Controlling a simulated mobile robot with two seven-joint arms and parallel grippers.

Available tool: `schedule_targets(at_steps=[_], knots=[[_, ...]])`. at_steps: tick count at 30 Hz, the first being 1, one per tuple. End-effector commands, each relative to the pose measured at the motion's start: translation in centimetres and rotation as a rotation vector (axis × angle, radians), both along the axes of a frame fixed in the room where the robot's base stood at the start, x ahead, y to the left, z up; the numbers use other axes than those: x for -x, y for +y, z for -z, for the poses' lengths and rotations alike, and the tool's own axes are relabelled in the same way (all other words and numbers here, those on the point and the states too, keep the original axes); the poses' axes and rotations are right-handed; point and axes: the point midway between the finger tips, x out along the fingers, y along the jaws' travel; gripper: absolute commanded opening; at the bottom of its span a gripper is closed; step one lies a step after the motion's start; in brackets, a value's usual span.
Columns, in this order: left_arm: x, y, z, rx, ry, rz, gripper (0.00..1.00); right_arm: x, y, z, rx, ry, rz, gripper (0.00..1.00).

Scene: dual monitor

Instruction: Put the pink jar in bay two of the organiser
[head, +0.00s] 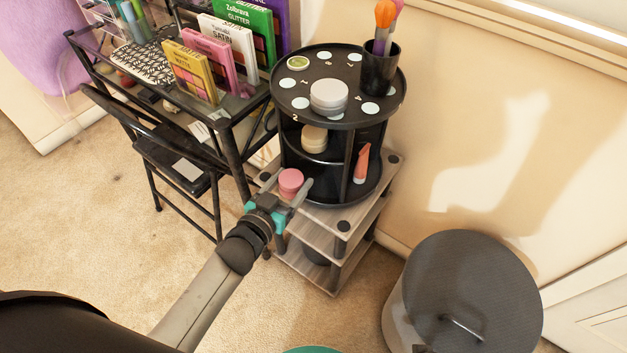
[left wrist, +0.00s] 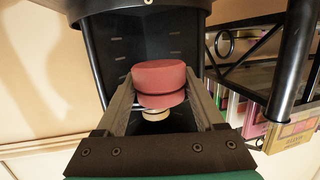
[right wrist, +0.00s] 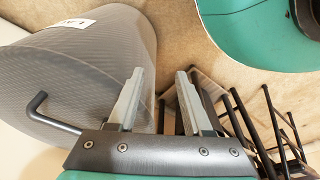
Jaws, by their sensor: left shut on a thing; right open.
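The pink jar (head: 291,181) is held between the fingers of my left gripper (head: 283,196), at the front left of the black round organiser (head: 335,118). In the left wrist view the jar (left wrist: 160,84) sits between both fingers (left wrist: 157,98), with the organiser's dark slotted wall behind it. The organiser has a top disc and lower bays with dividers. A small "2" shows on the disc's front left edge. A cream jar (head: 314,139) stands in a left bay, and a coral tube (head: 361,164) stands in a right bay. My right gripper (right wrist: 155,98) is open and empty.
The organiser stands on a wooden shelf unit (head: 345,226). Its top holds a white-lidded jar (head: 328,96) and a black brush cup (head: 380,70). A black rack (head: 235,105) with palettes is close on the left. A grey bin (head: 465,290) stands at the right.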

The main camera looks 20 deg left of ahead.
Motion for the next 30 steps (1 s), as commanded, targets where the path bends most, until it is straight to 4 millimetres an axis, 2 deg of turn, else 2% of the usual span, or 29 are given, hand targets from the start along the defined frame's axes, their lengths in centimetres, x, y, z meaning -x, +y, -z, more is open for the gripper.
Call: schedule_targets(at_steps=[1, 11, 15, 21, 30], knots=[[-1.3, -0.4, 0.1, -0.001, -0.004, 0.001, 0.05, -0.3, 0.3, -0.3, -0.004, -0.002, 0.001, 0.50], [-7.8, -2.8, 0.1, -0.001, -0.004, 0.001, 0.05, -2.1, 1.2, -3.9, -0.017, -0.029, 0.004, 0.50], [-7.3, -2.6, 1.8, 0.000, 0.002, -0.001, 0.05, -3.1, 1.4, -5.7, -0.021, -0.058, 0.005, 0.50], [-7.3, -2.6, 3.1, 0.000, 0.000, -0.001, 0.05, -4.0, 1.5, -7.9, -0.025, -0.090, 0.006, 0.50], [-7.3, -2.6, 4.0, 0.000, 0.001, 0.000, 0.05, -4.4, 1.5, -9.4, -0.029, -0.111, 0.007, 0.50]])
